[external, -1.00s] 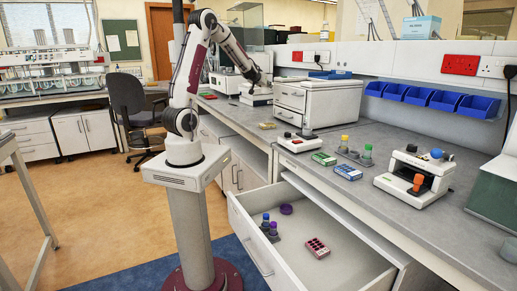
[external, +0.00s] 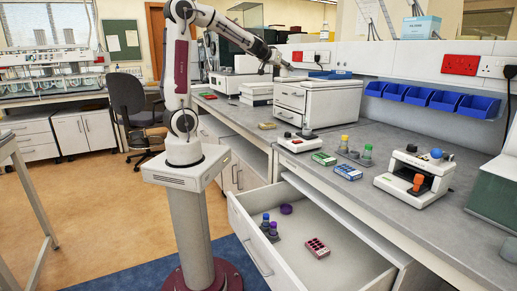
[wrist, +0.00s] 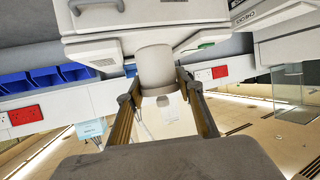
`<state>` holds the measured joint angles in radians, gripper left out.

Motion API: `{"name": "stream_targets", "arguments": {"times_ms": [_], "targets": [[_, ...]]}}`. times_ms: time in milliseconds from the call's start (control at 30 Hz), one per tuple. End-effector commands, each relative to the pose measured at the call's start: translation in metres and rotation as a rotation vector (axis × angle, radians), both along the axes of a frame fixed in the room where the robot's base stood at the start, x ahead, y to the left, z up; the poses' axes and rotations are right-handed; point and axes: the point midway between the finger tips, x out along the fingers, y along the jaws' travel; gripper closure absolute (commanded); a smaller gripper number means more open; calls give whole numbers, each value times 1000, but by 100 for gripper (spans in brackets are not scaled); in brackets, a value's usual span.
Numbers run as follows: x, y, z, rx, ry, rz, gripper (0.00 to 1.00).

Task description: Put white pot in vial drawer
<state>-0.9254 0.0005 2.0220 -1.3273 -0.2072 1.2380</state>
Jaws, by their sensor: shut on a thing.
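My gripper (external: 284,66) is up above the back of the bench, near the top of a white two-drawer unit (external: 290,98). In the wrist view, my gripper (wrist: 160,104) has its two fingers on either side of a pale white pot (wrist: 155,65), and it is shut on the pot. The pot is too small to make out in the external view. A large open drawer (external: 340,262) under the bench front holds small vials with blue and purple caps (external: 268,228), a purple round item (external: 286,209) and a dark red rack (external: 317,247).
On the bench stand a white instrument (external: 298,143), green (external: 324,158) and blue (external: 348,172) boxes, capped bottles (external: 366,156) and a white device with an orange knob (external: 412,180). Blue bins (external: 418,96) line the back wall. The open drawer has bare floor room.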

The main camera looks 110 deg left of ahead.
Motion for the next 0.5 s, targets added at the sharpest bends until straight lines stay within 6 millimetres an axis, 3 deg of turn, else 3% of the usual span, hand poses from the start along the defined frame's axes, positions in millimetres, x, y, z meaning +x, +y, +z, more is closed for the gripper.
{"name": "stream_targets", "arguments": {"times_ms": [200, 500], "targets": [[47, -37, -3, 3, 1, -115, 77], [93, -76, -17, 2, 5, -227, 77]]}}
